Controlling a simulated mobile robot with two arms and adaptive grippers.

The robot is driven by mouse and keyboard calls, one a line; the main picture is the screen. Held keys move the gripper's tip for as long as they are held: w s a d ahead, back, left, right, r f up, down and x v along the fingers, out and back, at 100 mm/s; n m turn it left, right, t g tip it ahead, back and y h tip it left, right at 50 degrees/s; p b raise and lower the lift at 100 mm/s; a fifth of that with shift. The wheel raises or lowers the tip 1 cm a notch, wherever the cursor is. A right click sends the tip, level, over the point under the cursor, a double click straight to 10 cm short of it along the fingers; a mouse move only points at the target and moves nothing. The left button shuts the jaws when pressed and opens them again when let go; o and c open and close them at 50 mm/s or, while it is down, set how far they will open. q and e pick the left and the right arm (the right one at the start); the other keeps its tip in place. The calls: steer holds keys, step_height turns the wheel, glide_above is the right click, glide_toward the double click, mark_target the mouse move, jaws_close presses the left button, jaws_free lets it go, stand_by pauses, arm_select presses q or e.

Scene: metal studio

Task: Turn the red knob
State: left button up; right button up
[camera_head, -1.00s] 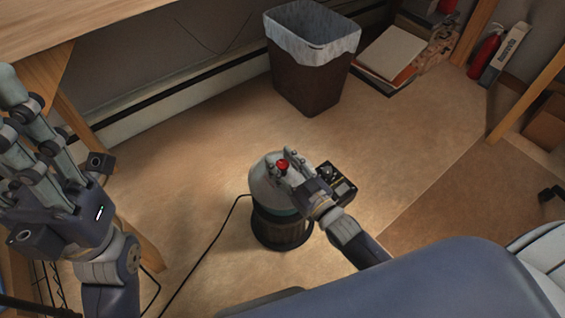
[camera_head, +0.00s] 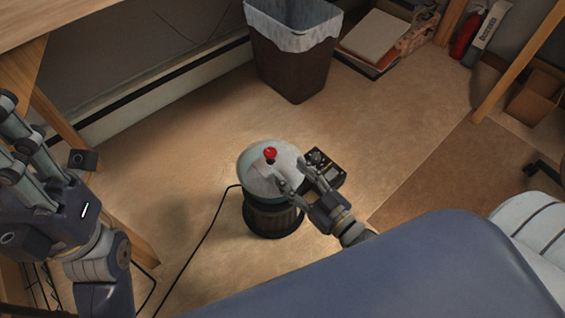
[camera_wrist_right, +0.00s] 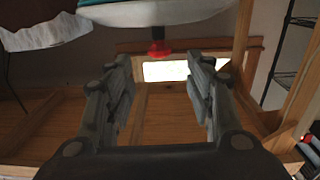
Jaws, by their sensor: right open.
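The red knob (camera_head: 270,153) sits on the pale rounded top of a dark ribbed canister (camera_head: 272,218) on the floor. In the right wrist view the red knob (camera_wrist_right: 158,48) shows beyond the fingers, near the top, against the pale dome (camera_wrist_right: 160,12). My right gripper (camera_head: 288,178) is to the right of the knob and apart from it. Its fingers (camera_wrist_right: 160,75) are spread, with nothing between them. My left gripper (camera_head: 18,135) is at the left edge, far from the canister, with its fingers partly cut off by the frame.
A dark bin with a white liner (camera_head: 293,60) stands behind the canister. A cord (camera_head: 205,238) runs from the canister across the floor. A wooden desk (camera_head: 45,35) is at the left. Papers (camera_head: 380,40) and a red extinguisher (camera_head: 466,35) are at the back right.

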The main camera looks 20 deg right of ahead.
steer(key=shift+v, duration=1.15)
